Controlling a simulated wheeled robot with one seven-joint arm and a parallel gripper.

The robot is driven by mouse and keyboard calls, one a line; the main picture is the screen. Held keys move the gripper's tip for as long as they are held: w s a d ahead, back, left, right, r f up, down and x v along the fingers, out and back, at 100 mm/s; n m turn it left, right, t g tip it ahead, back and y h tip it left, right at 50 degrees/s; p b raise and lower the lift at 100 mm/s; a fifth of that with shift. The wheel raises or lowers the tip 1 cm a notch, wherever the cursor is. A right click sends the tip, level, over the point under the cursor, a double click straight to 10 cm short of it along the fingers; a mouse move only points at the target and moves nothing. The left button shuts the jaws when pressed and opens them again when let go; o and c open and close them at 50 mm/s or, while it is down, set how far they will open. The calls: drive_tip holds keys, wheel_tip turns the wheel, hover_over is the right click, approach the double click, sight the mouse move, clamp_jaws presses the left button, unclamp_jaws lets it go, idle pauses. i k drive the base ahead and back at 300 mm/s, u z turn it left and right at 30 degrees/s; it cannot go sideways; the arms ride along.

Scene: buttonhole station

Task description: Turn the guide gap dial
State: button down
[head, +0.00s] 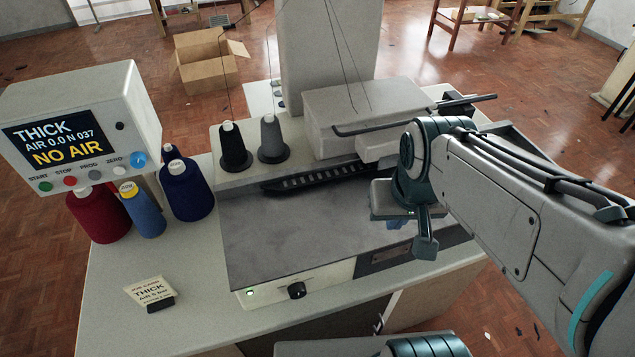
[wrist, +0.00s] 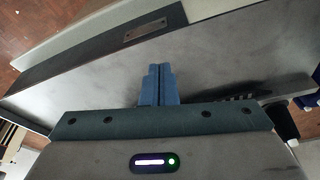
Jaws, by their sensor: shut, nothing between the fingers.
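A black round knob (head: 297,290) sits on the white front panel of the machine, with a small green light to its left. Its label is too small to read, so I cannot tell if it is the guide gap dial. My gripper (head: 397,222) hangs over the right part of the grey machine bed, to the right of and apart from the knob; my wrist partly hides it. In the wrist view, my blue fingers (wrist: 158,70) are together with nothing between them, above the grey bed. The knob does not show there.
The control box (head: 75,125) at left reads "THICK, AIR 0.0 N 037, NO AIR". A card (head: 150,292) reading "THICK" stands at the front left. Several thread cones, including a red one (head: 98,215), stand at left. The machine head (head: 355,115) rises behind the bed (head: 290,225).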

sight(296, 291)
drive_tip(key=u, duration=1)
drive_tip(key=k, duration=0.9)
drive_tip(key=z, duration=0.95)
